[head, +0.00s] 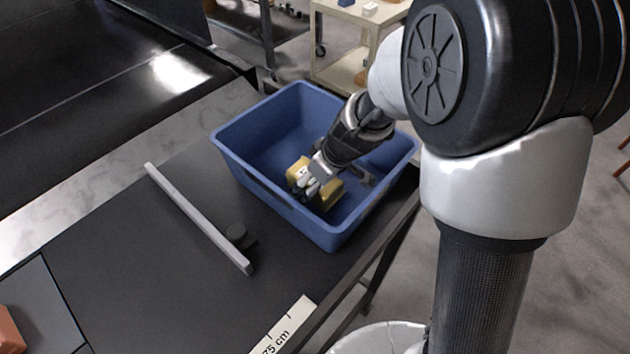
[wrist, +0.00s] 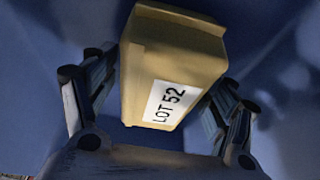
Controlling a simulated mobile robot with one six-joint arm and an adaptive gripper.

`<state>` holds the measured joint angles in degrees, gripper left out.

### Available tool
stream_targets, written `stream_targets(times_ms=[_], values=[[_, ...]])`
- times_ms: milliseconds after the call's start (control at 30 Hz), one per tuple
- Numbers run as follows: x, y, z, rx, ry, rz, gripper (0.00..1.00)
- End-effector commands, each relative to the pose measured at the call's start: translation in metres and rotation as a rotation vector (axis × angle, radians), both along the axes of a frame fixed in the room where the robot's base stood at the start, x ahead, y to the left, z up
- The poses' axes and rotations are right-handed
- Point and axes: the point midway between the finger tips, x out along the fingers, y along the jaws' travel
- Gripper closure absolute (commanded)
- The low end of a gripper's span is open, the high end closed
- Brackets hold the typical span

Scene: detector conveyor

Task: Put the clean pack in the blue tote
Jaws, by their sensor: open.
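The blue tote (head: 265,188) stands on the dark table in the middle of the head view. A yellow-tan pack (head: 327,196) is inside the tote, partly hidden by my gripper. In the wrist view the pack (wrist: 180,65) shows a white label reading "LOT 52". My gripper (head: 310,182) reaches down into the tote at the pack. In the wrist view its fingers (wrist: 160,115) are open, one on each side of the pack. I cannot tell whether the pack rests on the tote floor. Blue tote surfaces fill the wrist background.
A grey bar (head: 198,217) lies on the table left of the tote, with a small black knob (head: 240,236) beside it. A dark conveyor (head: 80,75) runs at the upper left. An orange-red object (head: 10,330) is at the lower left. A cart (head: 345,70) stands behind.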

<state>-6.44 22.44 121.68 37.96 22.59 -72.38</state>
Motion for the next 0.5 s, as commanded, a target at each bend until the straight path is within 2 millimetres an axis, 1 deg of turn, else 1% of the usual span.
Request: stream_targets(times_ms=[167,233,367,500], values=[[0.000,0.000,0.001,0.000,0.000,0.000,0.22],[0.000,0.000,0.005,0.000,0.000,0.000,0.22],[-0.005,-0.006,0.027,0.001,-0.005,0.000,0.22],[-0.013,-0.015,0.056,0.001,-0.006,-0.002,0.22]])
